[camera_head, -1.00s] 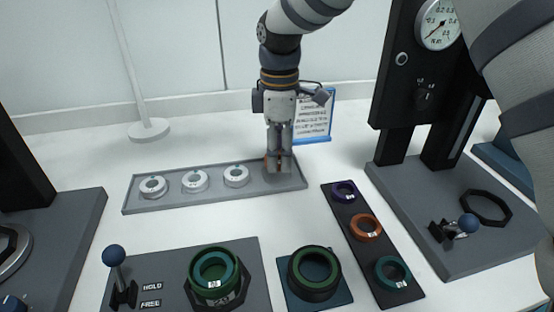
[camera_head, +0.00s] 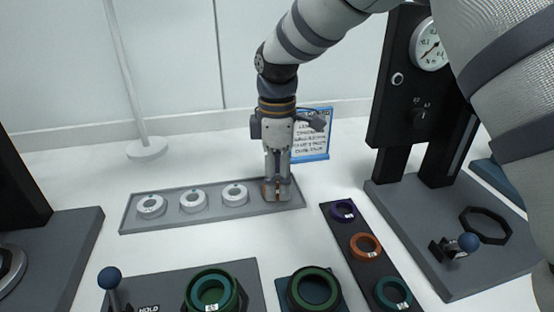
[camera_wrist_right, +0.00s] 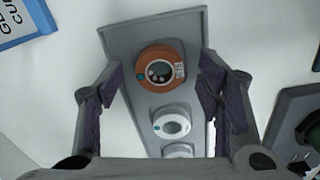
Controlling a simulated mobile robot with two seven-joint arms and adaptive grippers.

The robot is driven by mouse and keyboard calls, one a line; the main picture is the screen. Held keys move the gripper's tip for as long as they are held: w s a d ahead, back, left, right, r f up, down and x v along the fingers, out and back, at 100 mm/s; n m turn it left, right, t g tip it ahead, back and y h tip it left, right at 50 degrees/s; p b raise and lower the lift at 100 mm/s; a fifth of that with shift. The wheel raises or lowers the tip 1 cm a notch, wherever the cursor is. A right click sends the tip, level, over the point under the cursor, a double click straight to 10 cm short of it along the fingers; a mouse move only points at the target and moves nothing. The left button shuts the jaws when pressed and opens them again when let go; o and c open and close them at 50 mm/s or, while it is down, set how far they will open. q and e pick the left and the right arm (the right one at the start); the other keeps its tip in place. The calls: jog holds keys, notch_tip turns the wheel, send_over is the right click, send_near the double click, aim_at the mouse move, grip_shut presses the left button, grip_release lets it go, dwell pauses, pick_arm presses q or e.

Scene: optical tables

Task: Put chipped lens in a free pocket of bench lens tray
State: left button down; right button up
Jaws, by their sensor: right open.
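The bench lens tray (camera_head: 130,225) is a long grey strip on the white table. Three white ring-shaped lenses (camera_head: 193,201) sit in it from the left. An orange-rimmed lens with dark spots in its centre and a small label (camera_wrist_right: 160,68) sits at the tray's other end in the wrist view; I take it as the chipped lens. My right gripper (camera_head: 276,192) points down over that right end and mostly hides the lens in the head view. In the wrist view the right gripper's fingers (camera_wrist_right: 160,92) are spread to either side of the orange lens. My left gripper is not in view.
A dark rack (camera_head: 343,235) holds purple, orange and teal rings to the right. Green ring mounts (camera_head: 212,291) stand in front. A blue-framed sign (camera_head: 312,135) stands behind the gripper. A black gauge stand (camera_head: 400,90) is at right. Bare table lies between tray and rack.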

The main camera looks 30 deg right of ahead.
aim_at(277, 186)
notch_tip(277, 186, up, 11)
dwell(0.5)
